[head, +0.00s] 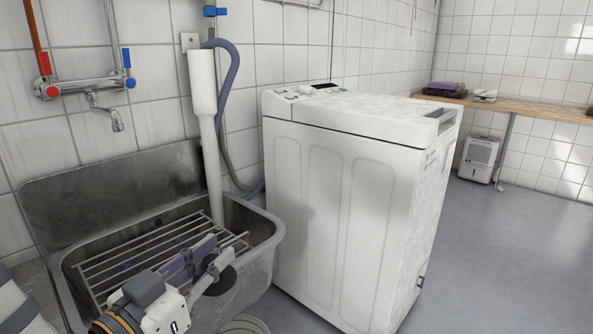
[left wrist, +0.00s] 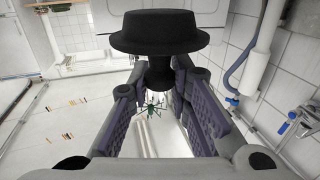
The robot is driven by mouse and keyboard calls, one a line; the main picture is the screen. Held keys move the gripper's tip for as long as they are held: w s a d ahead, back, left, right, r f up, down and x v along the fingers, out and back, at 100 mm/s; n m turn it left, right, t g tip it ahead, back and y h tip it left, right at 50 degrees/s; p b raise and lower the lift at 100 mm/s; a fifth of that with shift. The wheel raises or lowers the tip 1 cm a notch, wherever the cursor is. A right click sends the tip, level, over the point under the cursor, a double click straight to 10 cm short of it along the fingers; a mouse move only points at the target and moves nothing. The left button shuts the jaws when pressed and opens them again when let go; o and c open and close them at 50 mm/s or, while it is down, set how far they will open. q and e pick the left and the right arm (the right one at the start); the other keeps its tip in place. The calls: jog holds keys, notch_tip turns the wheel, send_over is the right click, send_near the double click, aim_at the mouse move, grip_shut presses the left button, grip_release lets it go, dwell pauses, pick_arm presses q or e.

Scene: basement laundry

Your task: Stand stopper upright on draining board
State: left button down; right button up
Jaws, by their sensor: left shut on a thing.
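The stopper (left wrist: 160,34) is black, with a wide round flange and a narrower neck. In the left wrist view its neck sits between the purple pads of my left gripper (left wrist: 158,88), which is shut on it. In the head view my left gripper (head: 207,264) is at the right part of the sink, above the bars, and a dark part of the stopper (head: 224,281) shows beside the fingers. The draining board seems to be the metal bar rack (head: 130,255) across the sink; my gripper hides part of it. My right gripper is not in view.
The grey sink (head: 262,262) has a high back plate (head: 115,192). A white standpipe (head: 209,140) rises behind the rack, close to my left gripper. A white washing machine (head: 335,210) stands to the right. The rack's left part is clear.

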pick_arm(q)
jog(key=s+a+f+m+g+h, duration=0.1)
jog(key=s+m+g+h, duration=0.25)
jog(key=s, duration=0.45)
jog(key=s+a+m+g+h, duration=0.2)
jog(key=s+m+g+h, duration=0.15)
jog(key=s, duration=0.45)
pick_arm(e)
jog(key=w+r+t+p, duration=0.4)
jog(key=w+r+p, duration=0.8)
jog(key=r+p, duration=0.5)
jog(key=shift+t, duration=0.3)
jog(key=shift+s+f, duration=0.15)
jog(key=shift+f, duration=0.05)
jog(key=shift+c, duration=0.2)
pick_arm(q)
notch_tip(320, 180, up, 12)
jog(key=n+t+y, duration=0.5)
jog(key=t, duration=0.1)
jog(key=shift+d+f+n, duration=0.25)
jog(key=shift+d+n, duration=0.1)
jog(key=shift+n, duration=0.05)
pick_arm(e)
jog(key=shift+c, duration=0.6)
